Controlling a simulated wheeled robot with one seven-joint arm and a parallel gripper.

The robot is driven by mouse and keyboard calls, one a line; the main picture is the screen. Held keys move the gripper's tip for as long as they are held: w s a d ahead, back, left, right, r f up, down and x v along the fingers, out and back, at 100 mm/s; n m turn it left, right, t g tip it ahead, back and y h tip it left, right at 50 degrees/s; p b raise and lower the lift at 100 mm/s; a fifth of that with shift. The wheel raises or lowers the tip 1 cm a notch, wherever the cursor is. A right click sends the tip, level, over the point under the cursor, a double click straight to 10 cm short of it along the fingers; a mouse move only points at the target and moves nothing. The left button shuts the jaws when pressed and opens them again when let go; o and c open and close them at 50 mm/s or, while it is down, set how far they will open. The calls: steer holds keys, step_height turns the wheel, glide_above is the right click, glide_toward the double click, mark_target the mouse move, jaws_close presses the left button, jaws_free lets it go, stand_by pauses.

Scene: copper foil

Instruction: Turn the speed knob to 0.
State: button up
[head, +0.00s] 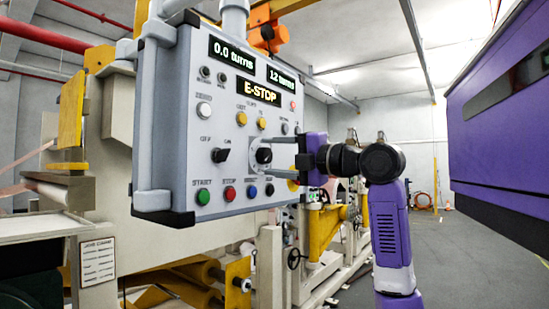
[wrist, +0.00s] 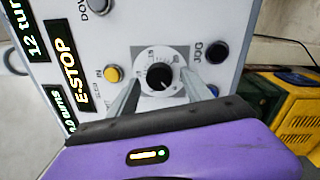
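The speed knob (wrist: 160,76) is a round black knob with a white pointer line on a white dial. In the wrist view the line points toward the bottom, slightly right; the dial figures are too small to read surely. The knob also shows in the head view (head: 264,155), on the lower right of the grey control panel (head: 170,110). My gripper (wrist: 161,82) is open, its two grey fingers on either side of the knob with a small gap visible at each side. In the head view my gripper (head: 272,154) faces the panel from the right.
A black switch (head: 221,155) sits left of the knob, with green (head: 203,197), red (head: 230,193) and blue (head: 252,191) buttons below. A yellow button (wrist: 112,74) and a black JOG button (wrist: 217,52) flank the dial. The display (head: 258,91) reads E-STOP.

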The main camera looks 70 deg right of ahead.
steer(key=shift+s, duration=0.1)
steer(key=v, duration=0.7)
steer(key=shift+s+b, duration=0.3)
steer(key=shift+b, duration=0.15)
